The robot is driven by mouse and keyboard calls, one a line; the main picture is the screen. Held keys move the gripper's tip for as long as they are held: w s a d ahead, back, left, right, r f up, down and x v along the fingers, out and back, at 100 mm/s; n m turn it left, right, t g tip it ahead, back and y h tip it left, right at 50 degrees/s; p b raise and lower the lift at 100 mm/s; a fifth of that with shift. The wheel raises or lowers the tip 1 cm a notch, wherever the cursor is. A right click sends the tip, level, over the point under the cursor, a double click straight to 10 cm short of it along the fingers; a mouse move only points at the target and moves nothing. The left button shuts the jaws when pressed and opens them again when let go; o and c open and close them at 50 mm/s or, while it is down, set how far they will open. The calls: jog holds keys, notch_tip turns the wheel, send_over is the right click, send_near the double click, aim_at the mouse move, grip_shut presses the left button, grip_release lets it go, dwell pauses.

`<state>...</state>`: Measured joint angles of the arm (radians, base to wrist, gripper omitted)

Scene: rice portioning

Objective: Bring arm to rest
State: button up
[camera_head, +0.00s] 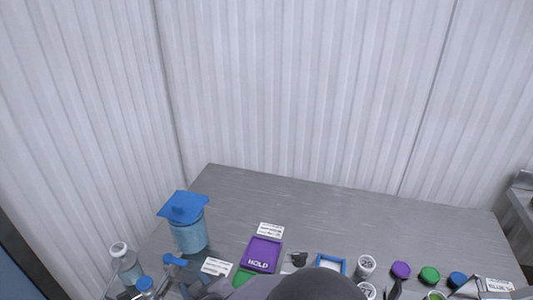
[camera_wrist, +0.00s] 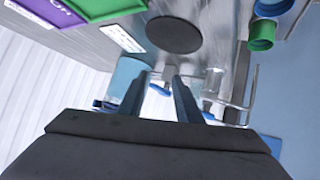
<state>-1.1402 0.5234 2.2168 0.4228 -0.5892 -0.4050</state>
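My gripper (camera_wrist: 160,78) shows in the wrist view with its two dark fingers apart. Nothing is held between them. A light-blue container (camera_wrist: 127,76) shows beyond the left finger, and I cannot tell how far off it is. In the head view a dark grey rounded part of my arm fills the bottom middle, in front of the table's near side. My fingers cannot be made out clearly there.
The grey table (camera_head: 330,215) is clear along its back. A blue-lidded jar (camera_head: 189,234) and a clear bottle (camera_head: 125,265) stand at left. A purple tray labelled HOLD (camera_head: 263,254), a blue-framed tray (camera_head: 330,262) and several coloured caps line the front.

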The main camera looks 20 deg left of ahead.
jog(key=w+d+r+m+g+h+p, duration=0.15)
jog(key=w+d, duration=0.25)
jog(key=d, duration=0.4)
jog(key=w+d+r+m+h, duration=0.2)
jog(key=w+d, duration=0.2)
jog(key=d, duration=0.3)
jog(key=s+d+m+g+h, duration=0.1)
jog(key=d, duration=0.7)
jog(key=s+d+r+m+g+h, duration=0.1)
jog(key=s+d+m+h, duration=0.1)
jog(key=d, duration=0.7)
jog(key=s+d+r+m+g+h, duration=0.1)
jog(key=s+d, duration=0.1)
jog(key=d, duration=0.7)
jog(key=shift+r+m+h+p, duration=0.15)
jog(key=shift+m+h+p, duration=0.1)
jog(key=shift+h+p, duration=0.1)
jog(key=s+d+f+m+b, duration=0.1)
jog(key=s+f, duration=0.1)
jog(key=s+d+f+m+g+b, duration=0.1)
jog(key=s+d+f, duration=0.1)
jog(key=s, duration=0.1)
jog(key=s+d+f+m+g+b, duration=0.1)
jog(key=s+f+m+b, duration=0.1)
jog(key=shift+s+d+g, duration=0.25)
jog(key=shift+s+d, duration=0.05)
jog(key=shift+s, duration=0.1)
jog(key=shift+s+f, duration=0.1)
jog(key=shift+s, duration=0.2)
